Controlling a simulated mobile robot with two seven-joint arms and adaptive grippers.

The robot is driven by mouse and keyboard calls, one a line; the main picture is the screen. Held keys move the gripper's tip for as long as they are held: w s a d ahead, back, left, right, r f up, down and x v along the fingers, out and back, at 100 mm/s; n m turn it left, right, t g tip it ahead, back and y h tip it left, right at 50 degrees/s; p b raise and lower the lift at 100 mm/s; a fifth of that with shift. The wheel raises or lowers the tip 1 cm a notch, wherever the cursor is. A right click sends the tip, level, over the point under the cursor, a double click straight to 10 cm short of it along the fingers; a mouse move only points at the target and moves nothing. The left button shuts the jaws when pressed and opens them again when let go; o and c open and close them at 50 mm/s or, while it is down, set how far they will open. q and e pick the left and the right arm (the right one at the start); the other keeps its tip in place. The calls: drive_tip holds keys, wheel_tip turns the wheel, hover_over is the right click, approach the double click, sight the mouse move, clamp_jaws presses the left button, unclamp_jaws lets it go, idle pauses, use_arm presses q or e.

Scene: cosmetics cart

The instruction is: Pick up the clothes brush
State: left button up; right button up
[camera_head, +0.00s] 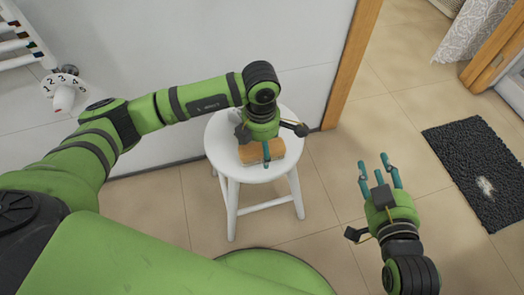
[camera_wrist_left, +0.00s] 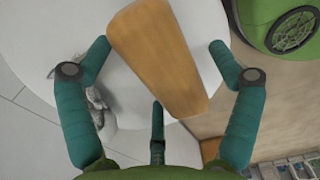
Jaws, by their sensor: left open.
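The clothes brush, a wooden block with an orange-brown back (camera_head: 250,153), lies on a round white stool (camera_head: 221,160). In the left wrist view the brush (camera_wrist_left: 165,55) fills the space between the fingers, and its bristles are hidden. My left gripper (camera_head: 266,152) points down just over the brush. Its three teal fingers are open, two along the sides of the brush and one near its lower end; contact cannot be made out. My right gripper (camera_head: 380,165) is empty, its fingers spread, over the floor to the right of the stool.
A small grey object (camera_wrist_left: 94,103) lies on the stool beside the brush. A white wall (camera_head: 180,50) stands behind the stool, with a wooden door frame (camera_head: 350,65) to its right. A dark mat (camera_head: 475,165) lies on the tiled floor at the right.

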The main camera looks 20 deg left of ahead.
use_arm(q)
drive_tip(key=shift+f, duration=0.1)
drive_tip(key=c, duration=1.4)
use_arm(e)
drive_tip(key=shift+w+a+r, duration=0.1)
drive_tip(key=shift+r, duration=0.15)
use_arm(q)
wheel_tip(320, 180, up, 4)
drive_tip(key=shift+p, duration=0.65)
drive_tip(key=w+d+r, duration=0.4)
drive_tip(key=w+d, duration=0.1)
drive_tip(key=w+d+r+p, duration=0.1)
drive_tip(key=w+d+r, duration=0.2)
drive_tip(key=shift+d, duration=0.2)
use_arm(e)
drive_tip(key=s+d+f+g+h, duration=0.1)
drive_tip(key=s+d+f+g, duration=0.1)
drive_tip(key=s+f+g, duration=0.1)
drive_tip(key=s+d+f+m+g+h, duration=0.1)
drive_tip(key=s+d+f+g, duration=0.1)
drive_tip(key=s+f+g, duration=0.2)
wheel_tip(320, 180, down, 3)
drive_tip(key=shift+s+d+f, duration=0.1)
drive_tip(key=shift+s+d, duration=0.25)
drive_tip(key=shift+d, duration=0.05)
use_arm(q)
drive_tip(key=o, duration=0.6)
drive_tip(key=c, duration=0.3)
